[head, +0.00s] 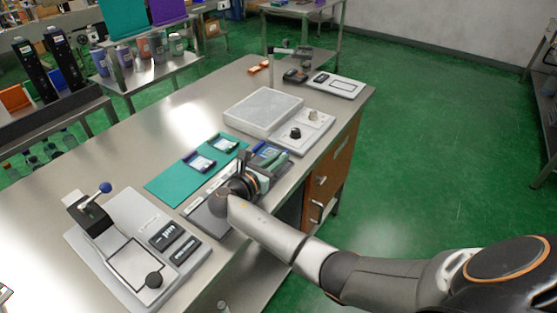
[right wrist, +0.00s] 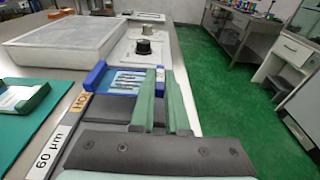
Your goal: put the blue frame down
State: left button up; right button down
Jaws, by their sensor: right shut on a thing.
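The blue frame (head: 262,151) shows at the right edge of the table, just beyond my right gripper (head: 264,163). In the right wrist view the blue frame (right wrist: 97,76) surrounds a pale panel with dark stripes. My right gripper (right wrist: 162,88) has two green fingers and is shut on the frame's right side, which the fingers partly hide. The frame looks close over the dark labelled plates; I cannot tell if it touches them. My left gripper is in neither view.
A teal mat (head: 172,184) with two small frames lies left of the gripper. A pale box (head: 262,110) and a panel with knobs (head: 308,133) stand beyond. A lever device (head: 125,225) is at the near left. Green floor is clear at right.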

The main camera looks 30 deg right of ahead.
jog(key=shift+f, duration=0.55)
jog(key=c, duration=0.9)
grip_release()
jog(key=shift+r, duration=0.1)
jog(key=shift+r, duration=0.3)
jog(key=shift+s+a+r, duration=0.1)
jog(key=shift+a+r, duration=0.15)
jog(key=shift+r, duration=0.05)
jog(key=v, duration=0.7)
